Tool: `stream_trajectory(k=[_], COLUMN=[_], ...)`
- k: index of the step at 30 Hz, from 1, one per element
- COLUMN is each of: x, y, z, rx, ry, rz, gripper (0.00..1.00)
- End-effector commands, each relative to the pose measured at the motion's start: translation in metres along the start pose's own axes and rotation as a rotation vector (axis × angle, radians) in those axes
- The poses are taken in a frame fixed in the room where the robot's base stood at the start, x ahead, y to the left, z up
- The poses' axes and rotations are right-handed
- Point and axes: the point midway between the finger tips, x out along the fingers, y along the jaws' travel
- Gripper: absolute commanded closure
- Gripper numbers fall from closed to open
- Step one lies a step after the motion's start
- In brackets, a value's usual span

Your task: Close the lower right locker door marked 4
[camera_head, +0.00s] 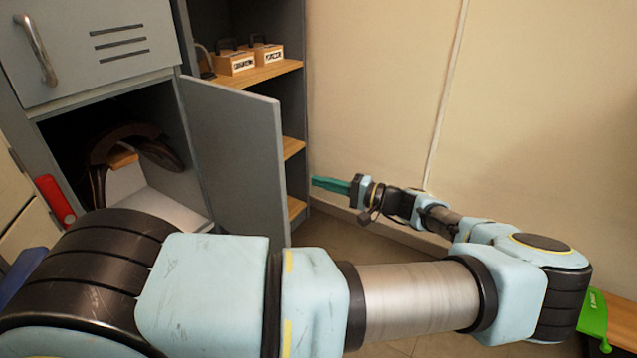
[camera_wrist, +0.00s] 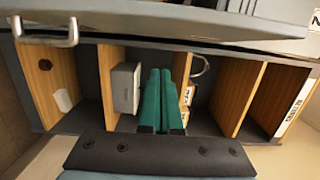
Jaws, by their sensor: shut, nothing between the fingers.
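The open lower locker door (camera_head: 235,155) is a plain grey panel swung out toward me, its inner face showing in the head view. No number 4 shows on it. Its compartment (camera_head: 190,215) is open, with a dark brown saddle (camera_head: 110,165) inside. My gripper (camera_head: 316,183) has green fingers and is shut and empty. In the head view it is right of the door's free edge, apart from it, pointing left. The fingers also show in the wrist view (camera_wrist: 160,82), below a grey panel with a metal handle (camera_wrist: 45,35), apparently a locker door.
A closed upper door (camera_head: 90,45) with a handle is above the compartment. Behind the open door stands a shelf unit (camera_head: 265,72) with wooden boxes (camera_head: 235,62). A wall is at right, a bench with a green item (camera_head: 593,315) at lower right. The shelves fill the wrist view.

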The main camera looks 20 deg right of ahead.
Motion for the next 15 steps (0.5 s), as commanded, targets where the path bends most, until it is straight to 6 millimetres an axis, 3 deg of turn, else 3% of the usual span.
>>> stream_trajectory(k=[10,15], x=[0.074,0.076], y=[-0.003,-0.003], z=[0.001,0.027], rx=[0.002,0.003], ry=[-0.005,-0.001], rz=[-0.002,0.0], gripper=[1.0,1.0])
